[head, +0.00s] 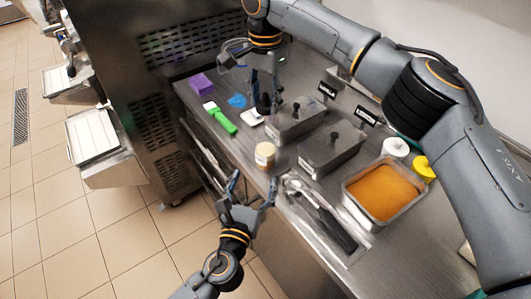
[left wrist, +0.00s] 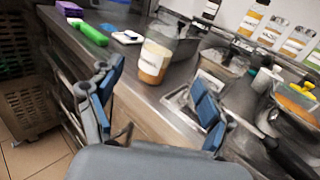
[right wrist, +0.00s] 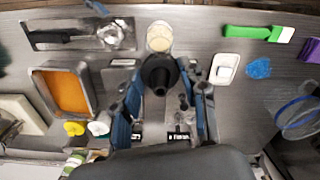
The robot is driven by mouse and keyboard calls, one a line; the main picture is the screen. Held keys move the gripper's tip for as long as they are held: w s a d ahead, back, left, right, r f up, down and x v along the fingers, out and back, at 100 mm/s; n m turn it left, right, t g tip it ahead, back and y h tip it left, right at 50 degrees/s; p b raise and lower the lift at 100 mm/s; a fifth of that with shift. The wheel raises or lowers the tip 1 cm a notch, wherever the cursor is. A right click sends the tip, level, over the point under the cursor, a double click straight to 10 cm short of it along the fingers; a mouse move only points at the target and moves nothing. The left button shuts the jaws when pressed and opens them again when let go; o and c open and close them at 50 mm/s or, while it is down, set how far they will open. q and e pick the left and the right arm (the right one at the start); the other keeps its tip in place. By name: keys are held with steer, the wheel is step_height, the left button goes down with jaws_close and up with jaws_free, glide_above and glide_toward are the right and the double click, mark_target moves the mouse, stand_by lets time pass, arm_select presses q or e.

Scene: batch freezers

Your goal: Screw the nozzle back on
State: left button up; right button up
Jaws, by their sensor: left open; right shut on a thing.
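My right gripper (head: 264,92) is shut on a black cone-shaped nozzle (right wrist: 160,75) and holds it above the counter. The nozzle also shows dark below the fingers in the head view (head: 263,104). A bottle with a pale label and tan contents (head: 265,155) stands upright near the counter's front edge, apart from the nozzle. It also shows in the left wrist view (left wrist: 154,60) and, from above, in the right wrist view (right wrist: 160,37). My left gripper (head: 248,190) is open and empty in front of the bottle, with its fingers pointing towards it.
Two lidded steel containers (head: 331,150) stand behind the bottle. A tray of orange mix (head: 384,190) and a steel utensil with a dark handle (head: 335,228) lie to the right. A green brush (head: 221,118), white dish (head: 250,117) and purple block (head: 201,84) lie left.

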mark_target(263, 155)
arm_select(q)
steer(key=shift+w, duration=0.15)
steer(key=x, duration=1.1)
steer(key=shift+w, duration=0.4)
jaws_close()
arm_select(e)
steer(key=shift+f, duration=2.5)
